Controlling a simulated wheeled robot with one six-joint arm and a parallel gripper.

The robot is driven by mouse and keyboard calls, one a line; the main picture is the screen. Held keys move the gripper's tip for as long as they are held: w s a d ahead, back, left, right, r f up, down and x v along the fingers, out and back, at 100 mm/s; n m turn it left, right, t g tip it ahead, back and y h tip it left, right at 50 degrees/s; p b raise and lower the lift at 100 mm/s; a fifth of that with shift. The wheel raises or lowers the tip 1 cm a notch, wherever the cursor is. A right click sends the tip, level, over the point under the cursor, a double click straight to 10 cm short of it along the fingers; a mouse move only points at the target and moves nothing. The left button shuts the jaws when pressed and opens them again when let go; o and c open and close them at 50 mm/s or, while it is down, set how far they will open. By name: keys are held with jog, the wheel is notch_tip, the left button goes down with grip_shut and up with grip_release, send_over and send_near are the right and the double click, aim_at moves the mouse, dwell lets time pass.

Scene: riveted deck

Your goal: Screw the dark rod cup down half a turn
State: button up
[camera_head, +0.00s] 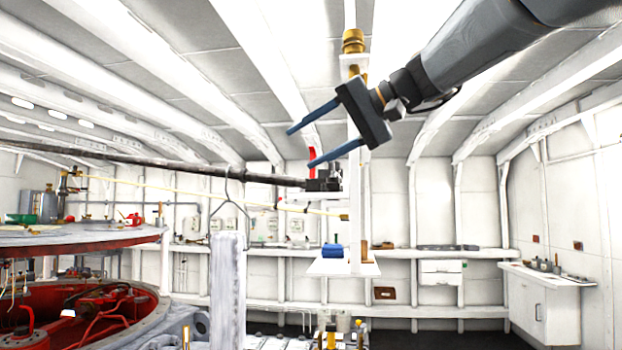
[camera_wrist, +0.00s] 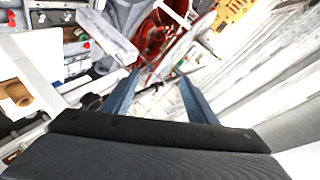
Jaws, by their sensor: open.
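A dark rod (camera_head: 200,167) runs in from the left and ends at a dark block (camera_head: 322,183) on a white post (camera_head: 354,190). I cannot make out a cup for certain at that block. A brass cup-shaped fitting (camera_head: 353,42) sits on a small bracket near the post's top; whether it belongs to the dark rod is unclear. A brass piece on a white bracket also shows in the wrist view (camera_wrist: 15,92). My gripper (camera_head: 301,148) is open and empty, its blue fingers pointing left above the dark block. Its fingers (camera_wrist: 158,80) hold nothing in the wrist view.
A thin yellow rod (camera_head: 230,196) runs below the dark one. A blue block (camera_head: 332,250) lies on a small white shelf (camera_head: 322,268) low on the post. A grey post (camera_head: 228,290) with a wire hook stands in front. A round red-rimmed table (camera_head: 90,237) fills the left.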

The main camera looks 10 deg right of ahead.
notch_tip(320, 180, down, 6)
jog(key=w+h, duration=0.1)
jog(key=shift+w+d+m+b, duration=0.2)
jog(key=shift+d+m+b, duration=0.1)
jog(key=shift+b, duration=0.05)
jog(key=shift+c, duration=0.5)
